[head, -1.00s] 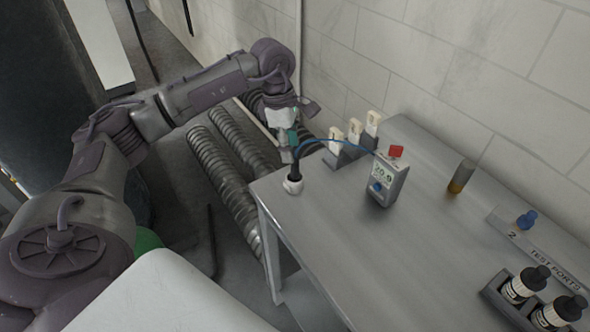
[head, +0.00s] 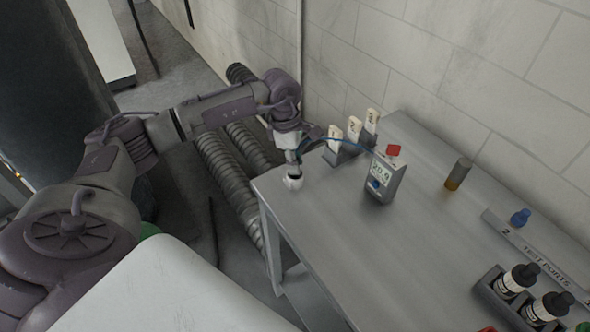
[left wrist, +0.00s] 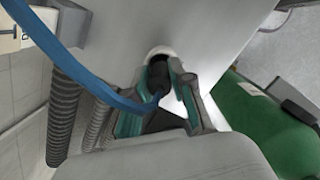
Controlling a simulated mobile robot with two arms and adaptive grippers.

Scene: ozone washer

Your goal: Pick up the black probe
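The black probe (left wrist: 157,77) stands in a round white holder (head: 294,182) at the table's left corner. A blue cable runs from it to a grey handheld meter (head: 383,180). My left gripper (head: 293,165) is lowered over the probe, just above the holder, and hides most of it in the head view. In the left wrist view its teal-lined fingers (left wrist: 160,88) stand on either side of the probe, apart, with the probe between them. I cannot tell whether either finger touches it. My right gripper is not in view.
Numbered white pieces in a grey rack (head: 342,150) stand close behind the gripper. An amber-bottomed vial (head: 458,174), a blue cap (head: 520,217) and black-capped bottles (head: 516,281) are to the right. The table's (head: 360,250) front middle is clear. Ribbed hoses (head: 228,175) lie left of it.

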